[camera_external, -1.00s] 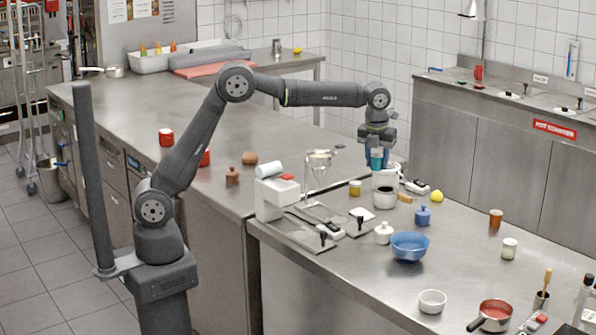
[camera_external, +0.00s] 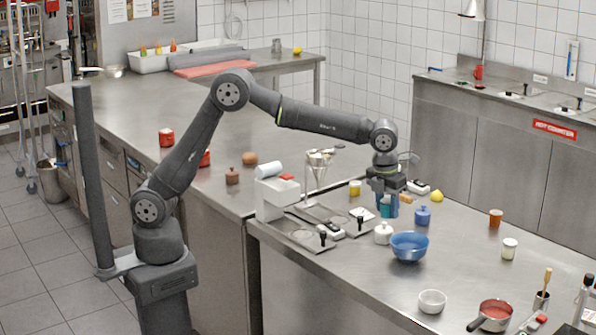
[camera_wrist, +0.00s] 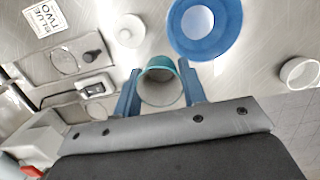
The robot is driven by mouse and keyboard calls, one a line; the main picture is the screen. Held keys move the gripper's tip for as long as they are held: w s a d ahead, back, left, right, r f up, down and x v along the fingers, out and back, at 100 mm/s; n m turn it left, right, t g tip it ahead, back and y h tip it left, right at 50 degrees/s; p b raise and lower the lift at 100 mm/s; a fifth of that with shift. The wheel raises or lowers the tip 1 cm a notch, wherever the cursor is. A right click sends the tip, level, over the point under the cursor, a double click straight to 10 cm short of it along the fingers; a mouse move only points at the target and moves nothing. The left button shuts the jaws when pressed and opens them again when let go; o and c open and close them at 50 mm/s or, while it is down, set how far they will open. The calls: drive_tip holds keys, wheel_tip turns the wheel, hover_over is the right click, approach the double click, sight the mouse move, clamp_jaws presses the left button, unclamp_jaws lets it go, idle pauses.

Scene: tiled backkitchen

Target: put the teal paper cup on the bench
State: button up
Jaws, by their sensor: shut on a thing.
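The teal paper cup (camera_wrist: 162,66) is between the two blue fingers of my gripper (camera_wrist: 160,90), which is shut on it in the wrist view. In the external view my gripper (camera_external: 388,208) points down over the steel bench (camera_external: 455,235), and the teal cup (camera_external: 385,206) shows partly between the fingers. The cup is close above or at the bench top; I cannot tell whether it touches. It is behind the white lidded pot (camera_external: 383,233) and the blue bowl (camera_external: 409,246).
A blue lidded jar (camera_external: 422,215) stands close to the right of my gripper. A yellow jar (camera_external: 355,188) and the two-plate burner unit (camera_external: 310,232) lie to the left. A white bowl (camera_external: 432,301) and a red saucepan (camera_external: 495,312) stand nearer the front. Bare bench lies right of the blue bowl.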

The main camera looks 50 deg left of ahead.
drive_tip(key=w+a+f, duration=0.1)
drive_tip(key=w+f, duration=0.1)
drive_tip(key=w, duration=0.1)
drive_tip(key=w+a+f, duration=0.2)
drive_tip(key=w, duration=0.2)
drive_tip(key=w+a+f, duration=0.1)
drive_tip(key=w+f, duration=0.2)
drive_tip(key=shift+w+a, duration=0.25)
drive_tip(key=shift+f, duration=2)
drive_tip(key=shift+f, duration=0.1)
drive_tip(key=o, duration=1)
wheel_tip(320, 180, up, 12)
drive_tip(key=s, duration=0.1)
drive_tip(key=shift+s, duration=0.4)
